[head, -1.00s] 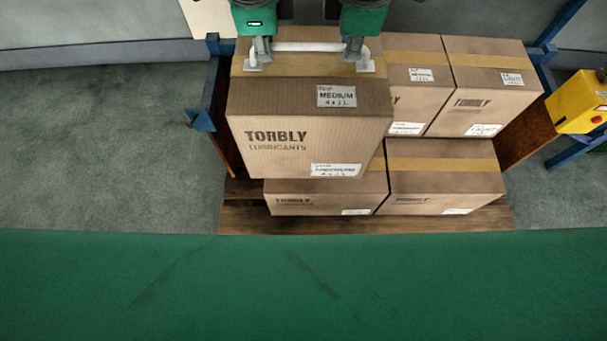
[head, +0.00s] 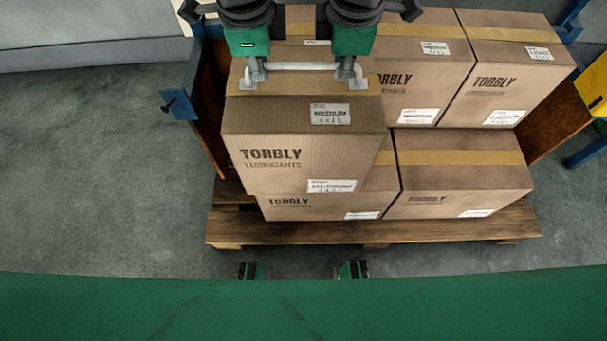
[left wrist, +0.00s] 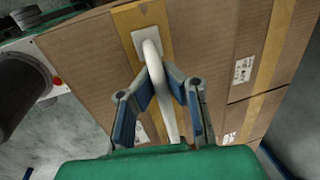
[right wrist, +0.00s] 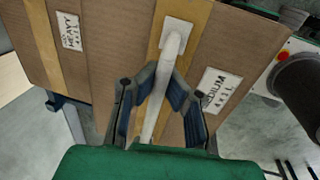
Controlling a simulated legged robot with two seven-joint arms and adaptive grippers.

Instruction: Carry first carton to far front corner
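The first carton (head: 272,158) is a brown box marked TORBLY, with MEDIUM on a label. It overlaps the front left of the stack and looks raised; any gap beneath it is hidden. A white bar handle (head: 303,66) spans its taped top. My left gripper (head: 256,72) is closed around the left end of the handle. Its fingers straddle the white bar in the left wrist view (left wrist: 158,82). My right gripper (head: 345,72) is closed around the right end, and its fingers flank the bar in the right wrist view (right wrist: 166,80).
Other cartons stand beside and below, including a lower left one (head: 325,207), a lower right one (head: 460,185) and a LIGHT one (head: 508,90) at back right. They rest on a wooden pallet (head: 290,234). Blue-framed side panels flank it. A yellow box (head: 592,88) stands right. Floor at left is clear.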

